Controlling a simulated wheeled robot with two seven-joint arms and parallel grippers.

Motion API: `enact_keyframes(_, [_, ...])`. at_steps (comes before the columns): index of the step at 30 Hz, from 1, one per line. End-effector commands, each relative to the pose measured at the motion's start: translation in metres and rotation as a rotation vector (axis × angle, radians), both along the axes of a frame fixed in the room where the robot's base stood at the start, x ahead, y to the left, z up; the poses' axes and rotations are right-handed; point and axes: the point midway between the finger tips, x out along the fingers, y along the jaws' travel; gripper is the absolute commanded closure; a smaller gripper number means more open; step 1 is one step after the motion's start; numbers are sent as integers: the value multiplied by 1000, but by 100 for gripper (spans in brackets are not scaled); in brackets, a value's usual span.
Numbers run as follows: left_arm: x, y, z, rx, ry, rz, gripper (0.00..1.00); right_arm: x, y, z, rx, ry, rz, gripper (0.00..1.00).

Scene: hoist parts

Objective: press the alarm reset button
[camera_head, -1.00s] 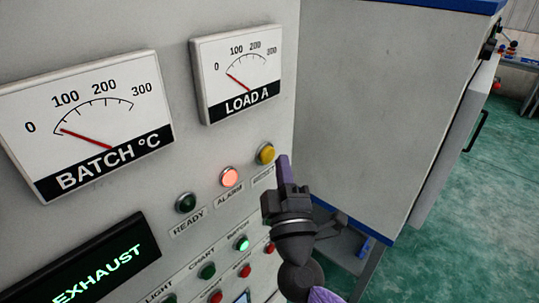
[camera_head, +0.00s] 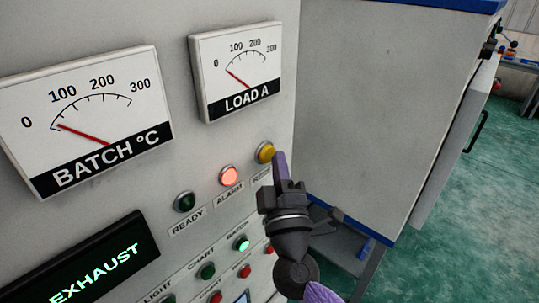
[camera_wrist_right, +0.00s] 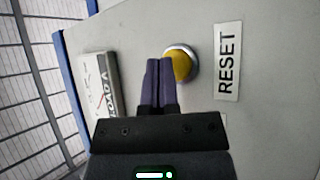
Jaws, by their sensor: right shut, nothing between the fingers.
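The yellow reset button (camera_head: 266,152) is at the right end of a row of lamps on the grey panel, with its label partly hidden by my right gripper. In the right wrist view the yellow button (camera_wrist_right: 181,65) sits in a metal ring beside a RESET label (camera_wrist_right: 228,61). My right gripper (camera_head: 279,157) is shut and empty, its fingertips right at the button's edge. In the wrist view the purple fingertips (camera_wrist_right: 159,62) overlap the button's left side; I cannot tell whether they touch it. My left gripper is not in view.
A red ALARM lamp (camera_head: 229,176) glows left of the button, and a dark green READY lamp (camera_head: 185,202) is further left. Small green and red buttons sit below. Two gauges (camera_head: 236,70) are above. A grey cabinet (camera_head: 375,110) stands to the right.

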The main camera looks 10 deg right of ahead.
Motion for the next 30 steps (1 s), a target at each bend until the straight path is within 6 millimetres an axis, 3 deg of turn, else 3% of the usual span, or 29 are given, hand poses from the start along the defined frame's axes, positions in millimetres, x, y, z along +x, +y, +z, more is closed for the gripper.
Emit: enact_keyframes(30, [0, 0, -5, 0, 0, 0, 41, 7, 6, 0, 0, 0, 0, 100])
